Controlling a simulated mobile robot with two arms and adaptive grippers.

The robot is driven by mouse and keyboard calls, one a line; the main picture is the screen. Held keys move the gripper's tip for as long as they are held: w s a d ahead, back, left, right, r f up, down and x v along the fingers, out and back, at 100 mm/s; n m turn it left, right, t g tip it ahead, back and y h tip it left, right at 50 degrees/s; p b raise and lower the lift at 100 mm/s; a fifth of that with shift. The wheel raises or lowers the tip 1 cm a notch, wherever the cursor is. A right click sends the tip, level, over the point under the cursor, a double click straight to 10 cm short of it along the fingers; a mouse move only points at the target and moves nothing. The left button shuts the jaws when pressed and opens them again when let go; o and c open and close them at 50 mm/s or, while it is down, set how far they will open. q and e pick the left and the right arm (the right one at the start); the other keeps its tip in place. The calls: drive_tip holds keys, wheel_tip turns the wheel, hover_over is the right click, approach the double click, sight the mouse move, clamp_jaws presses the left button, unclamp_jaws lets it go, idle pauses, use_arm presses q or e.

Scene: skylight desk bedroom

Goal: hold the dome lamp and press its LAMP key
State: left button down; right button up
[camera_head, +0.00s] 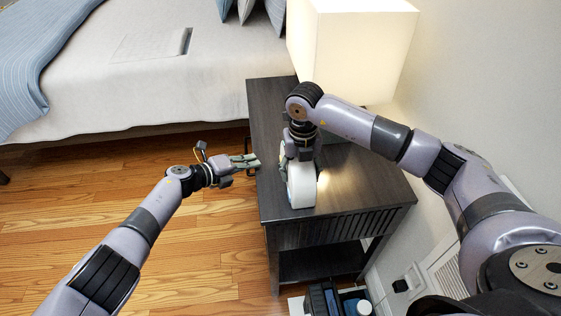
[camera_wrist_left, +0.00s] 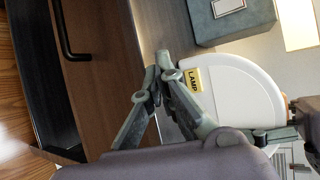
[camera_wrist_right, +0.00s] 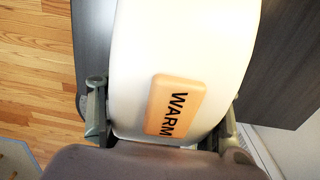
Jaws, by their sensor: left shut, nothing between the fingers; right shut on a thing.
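The white dome lamp (camera_head: 302,192) stands on the dark nightstand, partly hidden under my right arm. My right gripper (camera_wrist_right: 163,120) is shut on the lamp, one finger on each side of its white body. In the left wrist view the lamp's rounded white side (camera_wrist_left: 240,90) shows with a yellow LAMP key (camera_wrist_left: 192,80). My left gripper (camera_head: 255,161) is shut and empty, its tips (camera_wrist_left: 166,66) right beside the LAMP key. I cannot tell whether they touch it.
The dark nightstand (camera_head: 375,190) also bears a lit table lamp (camera_head: 350,45) at the back. A grey-green box (camera_wrist_left: 232,18) lies behind the dome lamp. A drawer handle (camera_wrist_left: 65,35) sticks out near my left gripper. The bed (camera_head: 130,75) is at the far left.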

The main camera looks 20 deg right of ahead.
sight(267, 168)
use_arm(q)
drive_tip(key=shift+a, duration=0.1)
use_arm(e)
drive_tip(key=shift+s+f, duration=0.15)
idle(0.3)
use_arm(q)
drive_tip(key=shift+n+t+y, duration=0.4)
drive_tip(key=shift+t+y, duration=0.4)
drive_tip(key=shift+t, duration=0.1)
drive_tip(key=shift+w+a+r, duration=0.1)
drive_tip(key=shift+a+r, duration=0.1)
drive_tip(key=shift+a, duration=0.95)
drive_tip(key=shift+a+r, duration=0.15)
drive_tip(key=shift+a, duration=0.95)
drive_tip(key=shift+d, duration=0.1)
drive_tip(key=shift+s+d, duration=0.35)
drive_tip(key=shift+d, duration=1.05)
drive_tip(key=shift+s+d, duration=0.3)
drive_tip(key=shift+d, duration=1.1)
drive_tip(key=shift+s+d, duration=0.35)
drive_tip(key=shift+d, duration=1.05)
drive_tip(key=shift+d, duration=0.1)
drive_tip(key=shift+s+d, duration=0.1)
drive_tip(key=shift+d, duration=0.2)
